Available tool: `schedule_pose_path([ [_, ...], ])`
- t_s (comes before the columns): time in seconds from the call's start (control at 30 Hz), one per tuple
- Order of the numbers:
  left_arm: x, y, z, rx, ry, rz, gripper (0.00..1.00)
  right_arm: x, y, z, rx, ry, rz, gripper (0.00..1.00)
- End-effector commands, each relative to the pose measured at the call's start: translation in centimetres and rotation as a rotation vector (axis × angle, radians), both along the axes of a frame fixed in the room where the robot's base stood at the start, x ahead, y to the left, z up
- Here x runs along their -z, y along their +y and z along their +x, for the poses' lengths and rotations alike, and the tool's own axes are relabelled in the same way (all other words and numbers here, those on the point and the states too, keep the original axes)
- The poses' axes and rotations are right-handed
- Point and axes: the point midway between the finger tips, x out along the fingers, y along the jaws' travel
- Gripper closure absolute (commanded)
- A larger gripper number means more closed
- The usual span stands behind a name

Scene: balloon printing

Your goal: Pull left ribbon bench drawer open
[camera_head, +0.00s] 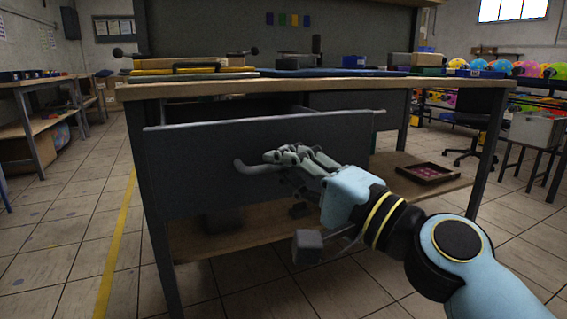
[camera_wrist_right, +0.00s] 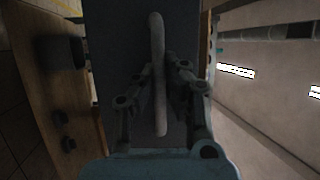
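The left ribbon bench drawer (camera_head: 200,150) has a wide grey front and stands out from the bench, with a dark gap of its inside showing above the front's top edge. Its bar handle (camera_head: 243,167) runs across the front; in the right wrist view the handle (camera_wrist_right: 158,40) stands upright in the picture. My right gripper (camera_head: 290,156) is at the handle, with its two fingers (camera_wrist_right: 158,80) on either side of the bar and closed in on it. Finger contact is partly hidden in shadow. My left gripper is not in view.
The wooden bench top (camera_head: 300,86) carries boxes and tools. Another grey drawer front (camera_head: 392,108) sits further back at the right. A lower shelf (camera_head: 240,236) holds a small red-filled tray (camera_head: 427,173). The tiled floor at left (camera_head: 70,235) is clear.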

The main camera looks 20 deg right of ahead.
Motion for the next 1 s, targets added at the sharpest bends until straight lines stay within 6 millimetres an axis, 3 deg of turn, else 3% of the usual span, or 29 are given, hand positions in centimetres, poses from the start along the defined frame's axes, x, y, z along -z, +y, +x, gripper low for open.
schedule_pose_path([
  [0.37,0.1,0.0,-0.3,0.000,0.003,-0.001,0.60,0.4,0.0,-0.1,0.000,0.007,-0.007,1.00],
  [0.4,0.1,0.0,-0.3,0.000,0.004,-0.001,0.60,0.4,0.0,-0.1,0.000,0.007,-0.007,0.92],
  [0.6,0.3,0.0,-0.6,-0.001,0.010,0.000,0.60,0.3,0.0,-0.1,0.000,0.005,-0.004,0.66],
  [0.87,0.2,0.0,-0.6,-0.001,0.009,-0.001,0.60,0.1,0.0,-0.1,0.000,0.003,-0.001,0.66],
  [1.0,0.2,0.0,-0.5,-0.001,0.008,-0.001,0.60,0.4,-0.5,-1.2,-0.001,0.004,-0.004,0.66],
])
